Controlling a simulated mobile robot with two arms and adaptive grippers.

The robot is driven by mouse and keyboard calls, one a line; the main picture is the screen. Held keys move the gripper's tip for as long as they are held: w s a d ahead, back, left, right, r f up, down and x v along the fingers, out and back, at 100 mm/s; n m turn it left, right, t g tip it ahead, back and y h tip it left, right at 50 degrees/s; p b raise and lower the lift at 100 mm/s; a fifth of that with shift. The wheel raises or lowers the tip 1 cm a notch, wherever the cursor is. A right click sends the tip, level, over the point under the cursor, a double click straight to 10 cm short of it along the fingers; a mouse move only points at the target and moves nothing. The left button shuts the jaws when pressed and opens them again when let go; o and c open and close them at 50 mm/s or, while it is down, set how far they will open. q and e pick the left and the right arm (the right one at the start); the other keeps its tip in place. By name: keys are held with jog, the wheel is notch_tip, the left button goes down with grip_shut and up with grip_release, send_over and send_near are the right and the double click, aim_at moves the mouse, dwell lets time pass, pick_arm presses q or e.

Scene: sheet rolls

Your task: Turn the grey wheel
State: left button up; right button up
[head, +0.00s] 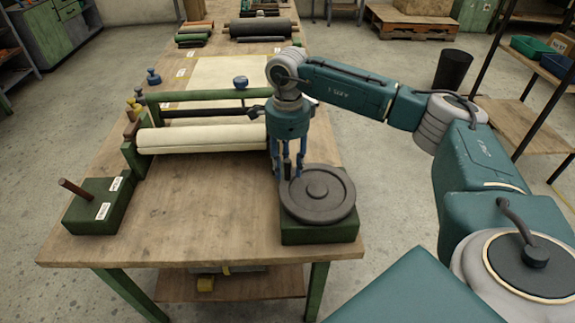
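The grey wheel (325,195) is a dark, flat disc with raised rings and a centre hub. It lies level on a dark green block (320,233) at the table's front right corner. My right gripper (288,176) points down at the wheel's back left edge, its fingertips at or just above the rim. Its slim blue fingers overlap in this view, so I cannot tell how far apart they are or whether they hold anything. My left gripper is out of view.
The wooden table (190,225) carries a green roller frame (130,160) with a cream roll (200,138) left of my gripper. A green block (100,205) with a brown peg (75,188) stands front left. The front middle is clear.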

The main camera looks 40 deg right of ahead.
notch_tip(320, 180, up, 12)
dwell(0.6)
dwell(0.9)
